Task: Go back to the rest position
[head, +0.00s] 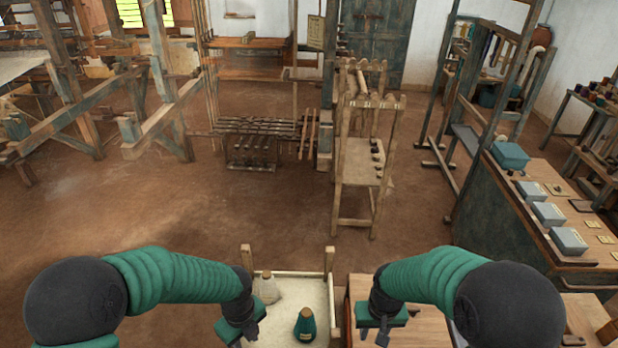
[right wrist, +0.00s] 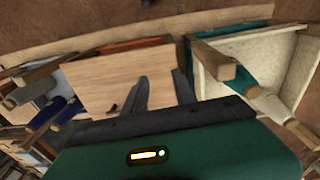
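My right gripper (head: 382,334) hangs over the wooden table top at the bottom of the head view. In the right wrist view its two fingers (right wrist: 161,82) stand apart with only table top between them. My left gripper (head: 248,334) is low beside the left side of the pale tray; its fingertips are too small and dark to tell their opening. Both arms are bent in front of me, elbows out to the sides.
A pale tray (head: 285,280) with corner posts holds a green cone (head: 305,325) and a cream cone (head: 268,288) between my grippers. A wooden table (head: 430,325) lies under my right gripper. A bench with grey boxes (head: 548,213) stands right. Open floor (head: 225,215) lies ahead.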

